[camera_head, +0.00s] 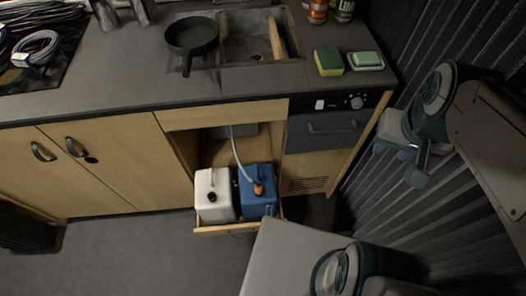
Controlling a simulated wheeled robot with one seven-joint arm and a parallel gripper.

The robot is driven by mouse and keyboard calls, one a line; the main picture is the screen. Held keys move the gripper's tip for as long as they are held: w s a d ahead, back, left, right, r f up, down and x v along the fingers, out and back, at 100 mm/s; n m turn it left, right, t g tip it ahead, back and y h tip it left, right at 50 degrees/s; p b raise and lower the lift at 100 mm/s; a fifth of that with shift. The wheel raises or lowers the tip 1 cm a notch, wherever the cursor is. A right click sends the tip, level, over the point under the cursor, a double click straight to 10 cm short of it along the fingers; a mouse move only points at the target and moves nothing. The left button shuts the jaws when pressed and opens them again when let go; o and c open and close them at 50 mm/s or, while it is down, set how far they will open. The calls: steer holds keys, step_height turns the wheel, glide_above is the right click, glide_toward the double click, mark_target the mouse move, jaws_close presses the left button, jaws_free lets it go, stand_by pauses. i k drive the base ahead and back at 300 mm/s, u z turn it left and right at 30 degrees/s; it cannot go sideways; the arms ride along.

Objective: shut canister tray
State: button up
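The canister tray (225,229) is a light wooden pull-out under the counter. It stands pulled out, with its front edge forward of the cabinet face. A white canister (214,196) with a dark cap stands on its left side. A blue canister (258,192) with an orange fitting and a pale hose (238,152) stands beside it on the right. My gripper (403,163) seems to be at the end of the arm on the right, beside the ribbed wall. It is well apart from the tray and higher up. Its fingers are too unclear to tell open from shut.
Closed cupboard doors (112,172) are left of the tray. A dark panel with a handle (327,131) and a vent are right of it. A pan (192,37), sink, sponge (329,62) and soap (366,60) are on the counter. Floor in front-left (150,255) is clear.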

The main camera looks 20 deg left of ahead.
mark_target(242, 225)
steer(key=z, duration=0.3)
steer(key=k, duration=0.6)
steer(key=u, duration=2.95)
steer(key=k, duration=0.2)
steer(key=z, duration=1.2)
